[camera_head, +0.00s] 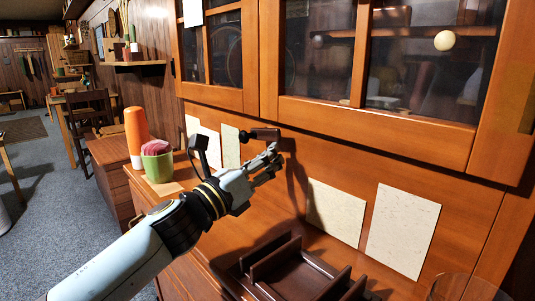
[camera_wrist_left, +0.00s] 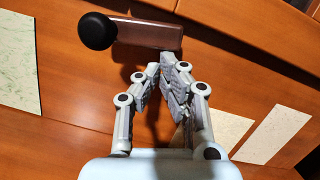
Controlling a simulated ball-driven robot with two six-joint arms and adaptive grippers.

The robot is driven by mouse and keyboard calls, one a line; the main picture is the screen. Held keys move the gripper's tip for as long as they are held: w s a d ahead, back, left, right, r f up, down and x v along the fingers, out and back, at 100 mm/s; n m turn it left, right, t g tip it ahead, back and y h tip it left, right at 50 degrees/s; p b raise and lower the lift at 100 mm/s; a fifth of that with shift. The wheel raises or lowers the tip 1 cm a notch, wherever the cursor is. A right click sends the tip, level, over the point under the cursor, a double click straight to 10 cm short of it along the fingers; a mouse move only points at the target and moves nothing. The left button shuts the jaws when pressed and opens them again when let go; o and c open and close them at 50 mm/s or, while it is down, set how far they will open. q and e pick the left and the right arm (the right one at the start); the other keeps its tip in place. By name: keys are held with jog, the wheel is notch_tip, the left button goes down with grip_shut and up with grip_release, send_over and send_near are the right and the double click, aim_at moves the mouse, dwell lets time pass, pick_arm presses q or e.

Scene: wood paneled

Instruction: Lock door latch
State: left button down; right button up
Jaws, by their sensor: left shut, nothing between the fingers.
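The door latch (camera_head: 263,134) is a short dark bar with a round black knob at its left end, on the orange wood panel below the glass doors. In the left wrist view the latch bar (camera_wrist_left: 150,36) lies roughly level, with the knob (camera_wrist_left: 98,30) at its left. My left gripper (camera_head: 273,153) is shut and empty, its fingertips just below the right part of the bar. The fingertips (camera_wrist_left: 163,62) look very close to the bar's lower edge; I cannot tell whether they touch. My right gripper is not in view.
A dark wooden organizer (camera_head: 290,270) stands on the desk below the arm. An orange cylinder (camera_head: 136,135) and a green pot (camera_head: 157,165) stand at the left. Paper sheets (camera_head: 403,230) rest against the panel. Glass cabinet doors (camera_head: 315,105) are above.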

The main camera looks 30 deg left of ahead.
aim_at(275, 130)
pick_arm(q)
jog(key=r+n+y+p, duration=0.1)
jog(key=n+p, duration=0.2)
jog(key=r+n+p, duration=0.2)
jog(key=n+p, duration=0.1)
jog(key=r+n+y+p, duration=0.1)
jog(key=n+p, duration=0.2)
jog(key=shift+s+d+r+y, duration=0.1)
jog(key=shift+d+r+y, duration=0.2)
jog(key=shift+r, duration=0.1)
jog(key=shift+a+r+n+g+p, duration=0.15)
jog(key=shift+r+n+g+p, duration=0.15)
jog(key=shift+n+p, duration=0.65)
jog(key=shift+f, duration=0.1)
